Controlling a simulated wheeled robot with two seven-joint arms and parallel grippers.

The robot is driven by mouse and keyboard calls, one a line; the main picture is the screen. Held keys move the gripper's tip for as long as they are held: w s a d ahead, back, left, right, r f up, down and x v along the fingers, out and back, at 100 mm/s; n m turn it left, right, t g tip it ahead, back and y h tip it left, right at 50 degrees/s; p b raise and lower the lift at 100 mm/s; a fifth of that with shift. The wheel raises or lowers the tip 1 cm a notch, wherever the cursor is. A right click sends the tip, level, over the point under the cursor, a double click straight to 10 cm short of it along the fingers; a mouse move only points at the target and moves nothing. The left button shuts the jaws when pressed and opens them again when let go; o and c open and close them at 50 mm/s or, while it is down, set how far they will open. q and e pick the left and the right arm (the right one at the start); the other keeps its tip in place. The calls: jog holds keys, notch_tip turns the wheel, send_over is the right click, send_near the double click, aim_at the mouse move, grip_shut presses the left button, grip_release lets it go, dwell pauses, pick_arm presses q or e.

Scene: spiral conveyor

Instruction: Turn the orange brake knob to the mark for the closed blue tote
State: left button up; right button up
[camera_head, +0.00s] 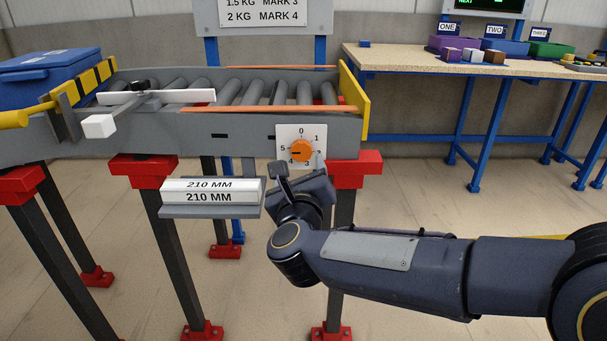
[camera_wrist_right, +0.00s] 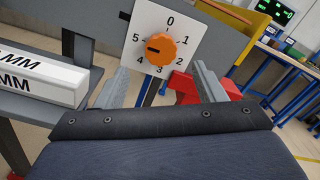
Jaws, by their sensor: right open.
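The orange brake knob (camera_head: 302,150) sits on a white dial plate (camera_head: 289,133) numbered 0 to 5, on the side of the conveyor. In the right wrist view the knob (camera_wrist_right: 162,47) shows a dark mark on its left side, pointing roughly between 4 and 5. My right gripper (camera_head: 299,168) is open just in front of and below the dial; its fingers (camera_wrist_right: 160,86) are spread apart, with the knob beyond them and no visible contact. The closed blue tote (camera_head: 50,75) is on the conveyor at the far left, partly cut off. My left gripper is not in view.
A sign (camera_head: 262,10) reads 1.5 KG MARK 3 and 2 KG MARK 4; its top is cut off. A workbench (camera_head: 400,60) with colored bins stands at the back right.

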aim_at(301, 152)
jog(key=w, duration=0.7)
jog(key=shift+b, duration=0.4)
jog(key=c, duration=1)
jog(key=shift+o, duration=0.2)
